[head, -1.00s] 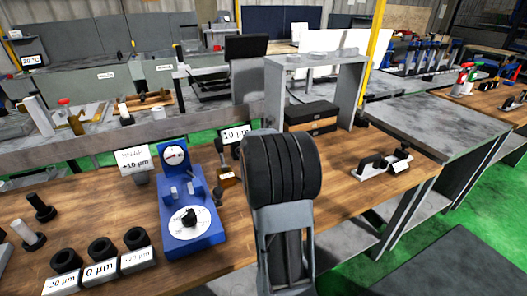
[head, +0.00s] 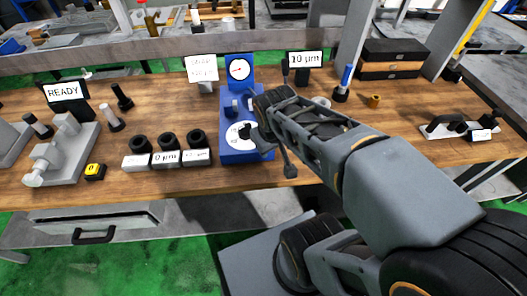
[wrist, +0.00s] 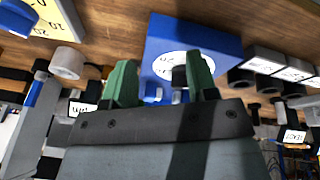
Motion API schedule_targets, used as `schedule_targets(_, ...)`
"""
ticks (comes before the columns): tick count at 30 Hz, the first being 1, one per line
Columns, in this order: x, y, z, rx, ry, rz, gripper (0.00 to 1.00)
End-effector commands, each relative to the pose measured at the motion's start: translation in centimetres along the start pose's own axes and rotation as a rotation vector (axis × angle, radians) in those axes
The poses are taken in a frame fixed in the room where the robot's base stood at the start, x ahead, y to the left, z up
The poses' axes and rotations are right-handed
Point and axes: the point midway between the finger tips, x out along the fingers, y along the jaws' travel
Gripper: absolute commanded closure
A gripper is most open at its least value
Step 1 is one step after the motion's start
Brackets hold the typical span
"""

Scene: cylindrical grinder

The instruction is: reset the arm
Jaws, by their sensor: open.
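My gripper (head: 268,152) is at the end of my arm, which reaches from the lower right over the bench to the blue gauge stand (head: 240,65). In the wrist view, my gripper's two green fingers (wrist: 163,82) are apart with nothing held between them. The blue stand (wrist: 215,40) and its white disc (wrist: 165,66) lie beyond the fingers. A small dark piece shows on the disc between them, partly hidden by a finger. In the head view, my gripper covers the right side of the stand's base; I cannot tell whether they touch.
A grey fixture (head: 66,150) and a READY sign (head: 65,92) are farther left. A blue-handled tool (head: 345,80) and a 10 µm sign (head: 305,59) stand behind my arm.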

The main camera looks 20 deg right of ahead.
Motion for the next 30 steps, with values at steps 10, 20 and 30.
schedule_targets(10, -0.6, -3.4, 1.2, 0.130, 0.000, -0.130, 0.47)
schedule_targets(20, -2.1, -3.1, 0.8, 0.126, 0.007, -0.127, 0.47)
schedule_targets(30, -7.1, -2.4, -0.5, 0.119, 0.039, -0.124, 0.47)
